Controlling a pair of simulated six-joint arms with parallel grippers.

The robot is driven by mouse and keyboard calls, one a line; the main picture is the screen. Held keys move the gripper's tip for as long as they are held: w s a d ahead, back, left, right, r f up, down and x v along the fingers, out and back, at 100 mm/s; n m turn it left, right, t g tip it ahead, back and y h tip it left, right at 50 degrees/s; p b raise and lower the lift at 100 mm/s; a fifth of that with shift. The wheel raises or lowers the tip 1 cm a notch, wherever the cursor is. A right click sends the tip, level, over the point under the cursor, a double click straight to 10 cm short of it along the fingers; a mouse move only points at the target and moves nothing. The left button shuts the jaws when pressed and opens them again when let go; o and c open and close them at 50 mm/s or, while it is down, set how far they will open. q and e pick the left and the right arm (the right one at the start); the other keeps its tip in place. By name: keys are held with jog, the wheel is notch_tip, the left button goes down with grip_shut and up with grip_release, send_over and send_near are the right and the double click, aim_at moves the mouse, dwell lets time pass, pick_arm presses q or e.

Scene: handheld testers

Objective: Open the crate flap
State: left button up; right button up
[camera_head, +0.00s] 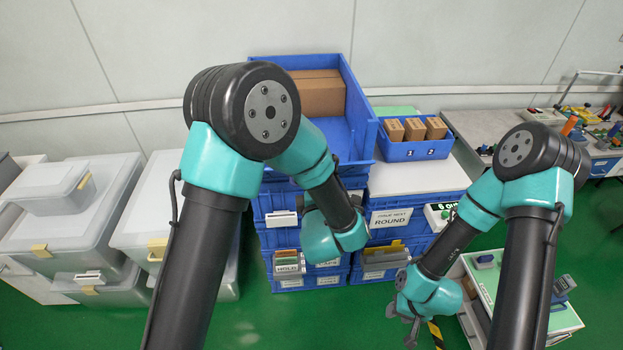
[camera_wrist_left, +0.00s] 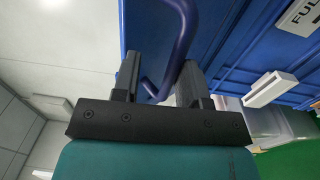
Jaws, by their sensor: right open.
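A large blue crate (camera_head: 364,115) stands on the blue stack in the middle, with a brown carton (camera_head: 318,93) inside. My left arm covers much of its front, and I cannot make out the flap's outline. In the left wrist view, a blue crate wall (camera_wrist_left: 240,45) fills the upper right, and a dark blue bent handle (camera_wrist_left: 183,42) reaches between the fingers of my left gripper (camera_wrist_left: 160,85). Those fingers are apart; contact with the handle is unclear. In the head view this gripper is hidden behind its wrist. My right gripper (camera_head: 411,325) is open and empty, low at the right.
A small blue bin (camera_head: 408,151) with several cartons sits right of the crate on a white top. Clear lidded boxes (camera_head: 75,215) stand at the left. A cart (camera_head: 540,320) is close to my right arm. A cluttered workbench (camera_head: 480,125) is at the back right.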

pick_arm(q)
jog(key=s+d, duration=0.2)
jog(key=s, duration=1.2)
jog(key=shift+s+d+f, duration=0.25)
jog(key=shift+s+d, duration=0.05)
jog(key=shift+s, duration=0.1)
jog(key=shift+c, duration=0.5)
